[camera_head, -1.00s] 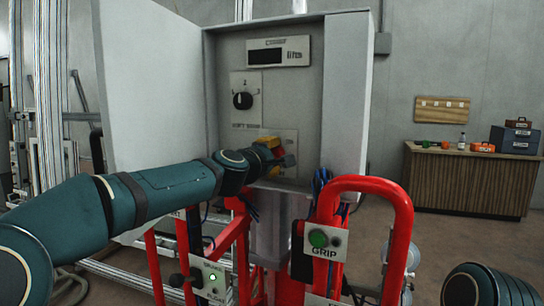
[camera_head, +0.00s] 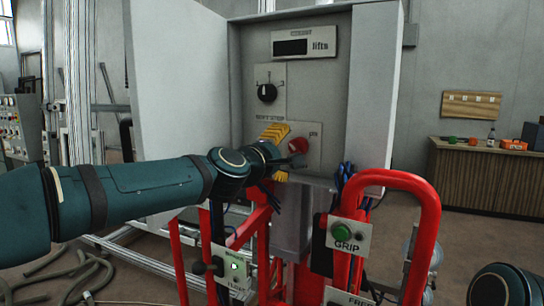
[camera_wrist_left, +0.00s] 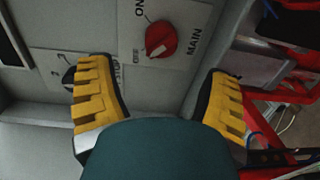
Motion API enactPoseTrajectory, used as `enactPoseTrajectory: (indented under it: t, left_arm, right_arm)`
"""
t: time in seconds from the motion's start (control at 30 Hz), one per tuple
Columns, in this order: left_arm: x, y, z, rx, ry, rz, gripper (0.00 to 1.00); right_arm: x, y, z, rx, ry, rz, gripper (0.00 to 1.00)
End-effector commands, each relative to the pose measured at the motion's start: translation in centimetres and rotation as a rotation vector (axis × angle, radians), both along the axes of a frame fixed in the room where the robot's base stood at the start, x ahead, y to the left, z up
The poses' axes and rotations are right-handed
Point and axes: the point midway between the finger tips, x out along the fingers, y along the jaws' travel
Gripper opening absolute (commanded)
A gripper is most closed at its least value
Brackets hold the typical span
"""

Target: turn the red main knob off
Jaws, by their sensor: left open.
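The red main knob (camera_head: 298,146) sits on a light plate inside the open grey cabinet, low in the panel. In the left wrist view the knob (camera_wrist_left: 161,40) shows clear, with a pale mark on its rim and the words ON and MAIN beside it. My left gripper (camera_head: 284,148) is in front of the plate, partly covering it in the head view. Its yellow-padded fingers (camera_wrist_left: 160,78) are open and spread either side of the knob's line, with nothing between them. The knob appears beyond the fingertips, apart from both.
A black selector knob (camera_head: 267,93) and a display (camera_head: 291,47) are above the main plate. The cabinet door (camera_head: 178,100) stands open at left. Red tube frames (camera_head: 432,230) and a green GRIP button (camera_head: 342,232) stand in front at lower right.

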Motion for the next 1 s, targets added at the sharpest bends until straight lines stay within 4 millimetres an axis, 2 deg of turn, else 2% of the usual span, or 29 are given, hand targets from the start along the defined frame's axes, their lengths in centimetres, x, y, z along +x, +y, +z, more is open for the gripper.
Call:
enactPoseTrajectory:
  t: [0.13,0.3,0.5,0.83,0.93,1.0]
  left_arm:
    - [-1.9,1.1,0.1,0.002,0.0,0.003,0.78]
    - [-3.1,1.7,0.2,-0.001,0.0,0.003,0.78]
    - [-3.8,1.8,0.2,-0.001,0.0,0.001,0.78]
    - [-3.9,1.8,0.2,-0.001,0.0,0.0,0.78]
    - [-3.5,1.9,-0.9,0.015,0.013,0.0,0.78]
    - [-3.0,2.0,-3.1,0.044,0.036,-0.002,0.78]
  right_arm:
    - [0.0,0.0,0.0,0.0,0.0,0.0,0.47]
    - [0.0,0.0,0.0,0.0,0.0,0.0,0.47]
    - [0.0,0.0,0.0,0.0,0.0,0.0,0.47]
    - [0.0,0.0,0.0,0.0,0.0,0.0,0.47]
    - [0.0,0.0,0.0,0.0,0.0,0.0,0.47]
    - [0.0,0.0,0.0,0.0,0.0,0.0,0.47]
